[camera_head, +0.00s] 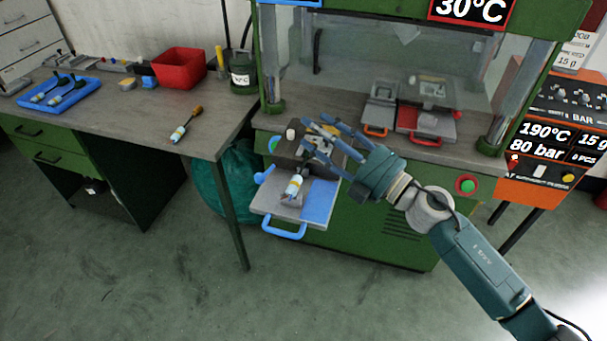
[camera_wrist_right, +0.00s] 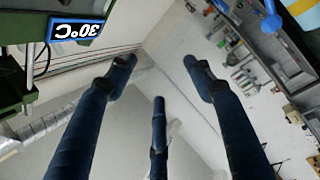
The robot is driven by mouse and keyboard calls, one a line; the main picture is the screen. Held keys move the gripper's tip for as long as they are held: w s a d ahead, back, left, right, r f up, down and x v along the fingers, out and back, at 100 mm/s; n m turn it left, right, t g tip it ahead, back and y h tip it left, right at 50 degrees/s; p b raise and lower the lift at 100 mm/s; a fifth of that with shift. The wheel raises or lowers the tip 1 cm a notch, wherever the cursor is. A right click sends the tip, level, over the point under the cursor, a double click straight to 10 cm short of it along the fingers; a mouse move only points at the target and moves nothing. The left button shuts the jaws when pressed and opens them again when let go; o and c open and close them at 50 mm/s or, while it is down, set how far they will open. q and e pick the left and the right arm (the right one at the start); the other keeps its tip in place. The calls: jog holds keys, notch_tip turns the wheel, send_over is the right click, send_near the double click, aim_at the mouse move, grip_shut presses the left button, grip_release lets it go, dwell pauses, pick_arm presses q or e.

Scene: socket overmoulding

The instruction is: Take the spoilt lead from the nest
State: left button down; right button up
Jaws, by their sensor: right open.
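A pulled-out tray (camera_head: 268,205) with a blue handle stands at the front of the green press. My left gripper is not in view.
A red bin (camera_head: 180,68), a blue tray (camera_head: 75,98) with leads and a dark pot (camera_head: 243,78) stand there too. Orange- and red-handled mould trays (camera_head: 425,125) sit inside the press.

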notch_tip(320, 180, down, 3)
jog(key=s+n+g, duration=0.3)
jog(key=n+g, duration=0.3)
jog(key=n, duration=0.1)
jog(key=n+g+h, duration=0.2)
jog(key=g+h, duration=0.1)
send_near(296, 184)
jog(key=a, duration=0.1)
jog(key=w+a+f, duration=0.1)
jog(key=w+a, duration=0.1)
jog(key=shift+w+f, duration=0.2)
jog(key=shift+f, duration=0.05)
jog(key=shift+a+f+p, duration=0.15)
jog(key=shift+a+p, duration=0.15)
jog(key=a, duration=0.1)
jog(key=a+f, duration=0.1)
jog(key=a+p, duration=0.1)
jog(key=shift+w+a+f, duration=0.1)
jog(key=shift+f, duration=0.25)
jog(key=shift+w+a+f, duration=0.2)
jog(key=shift+a+f, duration=0.1)
jog(key=shift+a, duration=0.1)
jog(key=c, duration=1.2)
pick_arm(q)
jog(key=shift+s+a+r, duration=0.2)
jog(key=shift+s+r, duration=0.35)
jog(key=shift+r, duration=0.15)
pick_arm(e)
jog(key=shift+d, duration=0.1)
jog(key=shift+c, duration=0.4)
